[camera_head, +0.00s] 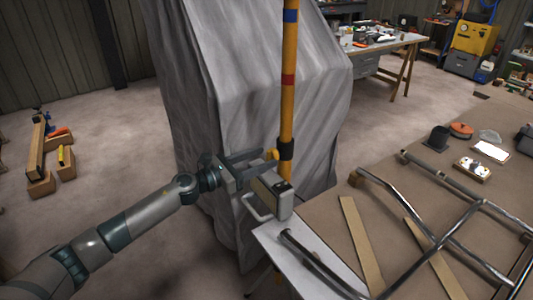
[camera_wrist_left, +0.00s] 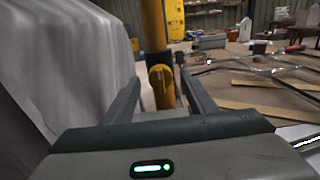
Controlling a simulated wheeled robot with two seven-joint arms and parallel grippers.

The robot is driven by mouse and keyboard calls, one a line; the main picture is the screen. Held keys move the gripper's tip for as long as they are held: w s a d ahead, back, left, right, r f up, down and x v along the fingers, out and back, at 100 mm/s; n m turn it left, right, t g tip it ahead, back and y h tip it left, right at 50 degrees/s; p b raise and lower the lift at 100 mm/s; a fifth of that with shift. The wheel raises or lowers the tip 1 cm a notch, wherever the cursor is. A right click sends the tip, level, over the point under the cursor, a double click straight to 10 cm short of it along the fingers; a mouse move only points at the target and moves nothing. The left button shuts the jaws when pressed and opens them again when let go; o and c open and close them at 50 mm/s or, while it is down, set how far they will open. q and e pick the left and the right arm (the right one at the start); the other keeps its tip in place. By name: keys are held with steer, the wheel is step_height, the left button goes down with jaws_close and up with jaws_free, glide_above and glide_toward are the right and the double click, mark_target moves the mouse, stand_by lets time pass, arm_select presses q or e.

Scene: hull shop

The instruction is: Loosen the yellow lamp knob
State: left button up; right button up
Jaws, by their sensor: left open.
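A yellow pole (camera_head: 288,75) with blue and red bands and a black collar (camera_head: 286,149) stands in front of a grey draped sheet. The small yellow lamp knob (camera_head: 271,154) sticks out from the pole at the collar. In the left wrist view the knob (camera_wrist_left: 160,76) is in front of the pole (camera_wrist_left: 155,35), between my fingers. My left gripper (camera_head: 268,159) is open, with its fingers reaching toward the knob; it also shows in the left wrist view (camera_wrist_left: 158,88). I cannot tell whether a finger touches the knob. My right gripper is not in view.
The grey sheet (camera_head: 240,90) hangs close behind the pole. A brown-topped bench (camera_head: 400,215) on the right carries metal tubing (camera_head: 440,180), wooden strips (camera_head: 360,240) and small items.

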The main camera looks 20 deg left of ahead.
mark_target(271, 156)
arm_select(q)
steer(key=shift+x, duration=1.1)
steer(key=shift+c, duration=0.2)
steer(key=c, duration=1)
steer(key=shift+o, duration=0.2)
